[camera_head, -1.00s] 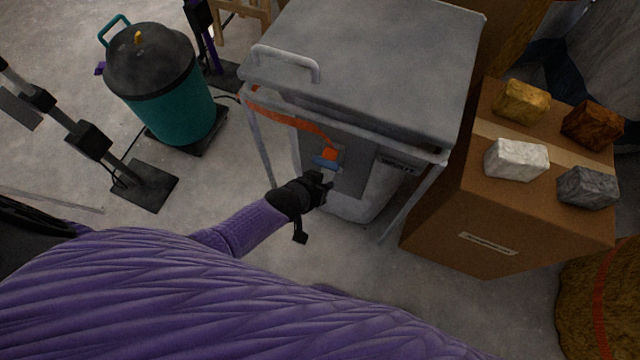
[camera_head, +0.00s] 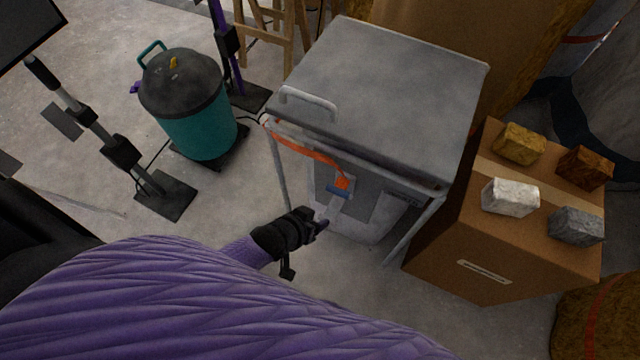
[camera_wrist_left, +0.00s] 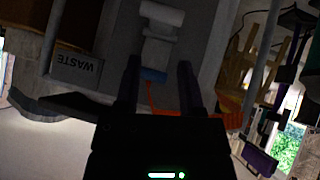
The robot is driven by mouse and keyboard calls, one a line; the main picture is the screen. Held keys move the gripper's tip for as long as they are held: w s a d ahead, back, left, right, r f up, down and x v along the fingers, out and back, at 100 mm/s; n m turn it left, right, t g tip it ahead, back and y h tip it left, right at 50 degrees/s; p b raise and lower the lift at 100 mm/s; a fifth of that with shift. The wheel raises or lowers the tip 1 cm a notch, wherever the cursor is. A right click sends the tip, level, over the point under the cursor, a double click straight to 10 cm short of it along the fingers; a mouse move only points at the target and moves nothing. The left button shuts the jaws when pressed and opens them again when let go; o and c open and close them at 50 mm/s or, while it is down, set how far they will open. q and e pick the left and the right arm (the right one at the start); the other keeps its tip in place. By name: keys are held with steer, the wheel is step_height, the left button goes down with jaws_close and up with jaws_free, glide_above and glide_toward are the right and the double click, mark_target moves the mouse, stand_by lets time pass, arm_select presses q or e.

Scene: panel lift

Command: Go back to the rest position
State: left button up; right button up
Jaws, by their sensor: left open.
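My left gripper (camera_head: 318,222) is in front of a grey-lidded bin unit (camera_head: 390,85), at the end of my purple-sleeved arm. Its two fingers (camera_wrist_left: 160,85) stand apart in the left wrist view, with nothing visible between them except the bin front beyond. An orange strap (camera_head: 310,152) runs along the bin front to an orange and blue piece (camera_head: 341,184), just beyond the gripper. A label reading WASTE (camera_wrist_left: 76,64) shows on the bin in the left wrist view. My right gripper is not in view.
A cardboard box (camera_head: 480,245) with several coloured blocks on top stands right of the bin. A teal drum (camera_head: 200,130) with a dark lid stands at the left. A stand with a dark base (camera_head: 166,196) is nearer on the left. Bare floor lies between.

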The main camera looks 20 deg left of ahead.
arm_select(q)
steer(key=shift+f, duration=0.1)
steer(key=s+a+f+g+y, duration=0.1)
steer(key=s+a+f+g, duration=0.1)
steer(key=s, duration=0.9)
steer(key=s+a+f+m+g+y, duration=0.1)
steer(key=s+a+f+g, duration=0.2)
steer(key=s, duration=0.7)
steer(key=s+a+f+m+g+y, duration=0.1)
steer(key=s+a+f+g, duration=0.2)
steer(key=s, duration=0.8)
step_height(320, 180, down, 2)
steer(key=shift+s+g+p, duration=0.3)
steer(key=shift+s+g, duration=0.05)
steer(key=shift+g, duration=0.15)
